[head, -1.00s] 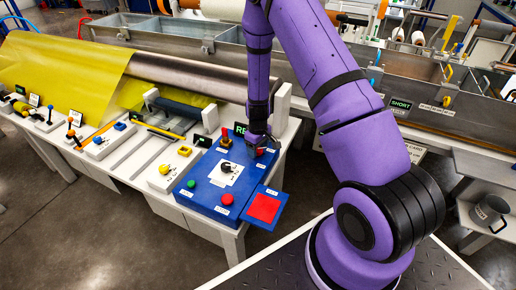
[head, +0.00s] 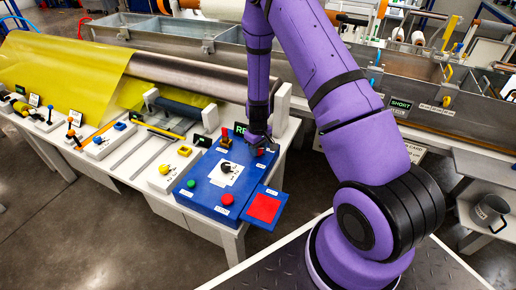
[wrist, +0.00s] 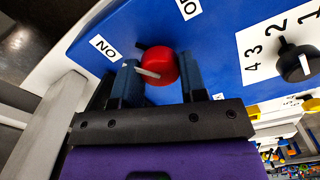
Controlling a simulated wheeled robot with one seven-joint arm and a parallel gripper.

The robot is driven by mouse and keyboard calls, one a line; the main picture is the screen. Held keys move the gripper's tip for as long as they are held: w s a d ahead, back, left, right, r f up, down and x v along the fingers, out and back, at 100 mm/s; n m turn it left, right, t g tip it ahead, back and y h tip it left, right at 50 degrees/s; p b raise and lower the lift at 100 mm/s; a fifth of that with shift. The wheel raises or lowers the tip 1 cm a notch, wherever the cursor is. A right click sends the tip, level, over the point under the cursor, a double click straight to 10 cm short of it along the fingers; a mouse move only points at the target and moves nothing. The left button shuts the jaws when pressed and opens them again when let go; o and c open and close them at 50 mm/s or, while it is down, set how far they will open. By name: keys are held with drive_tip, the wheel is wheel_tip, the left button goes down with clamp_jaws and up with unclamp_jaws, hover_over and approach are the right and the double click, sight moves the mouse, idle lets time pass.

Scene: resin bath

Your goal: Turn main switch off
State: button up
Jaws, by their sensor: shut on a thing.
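The main switch is a red knob with a white pointer line (wrist: 158,64) on the blue panel (wrist: 135,28). In the wrist view the pointer aims left, roughly toward the side of a label (wrist: 104,48) that reads ON upside down. Another white label (wrist: 188,8) is cut off at the top edge. My gripper (wrist: 160,80) is shut on the red knob, one blue finger at each side. In the head view my gripper (head: 258,143) comes down at the panel's far right corner, and the red knob (head: 260,152) shows just below it.
The panel also carries a black numbered selector (head: 227,168), a green button (head: 191,184) and a red button (head: 227,199). A red pad (head: 264,208) sits at its right front. A grey roller (head: 190,76) lies behind.

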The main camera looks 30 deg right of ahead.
drive_tip(key=m, duration=0.8)
drive_tip(key=shift+m, duration=0.4)
drive_tip(key=m, duration=0.4)
drive_tip(key=shift+m, duration=2.1)
drive_tip(key=o, duration=0.9)
drive_tip(key=shift+o, duration=0.2)
wheel_tip(320, 180, up, 11)
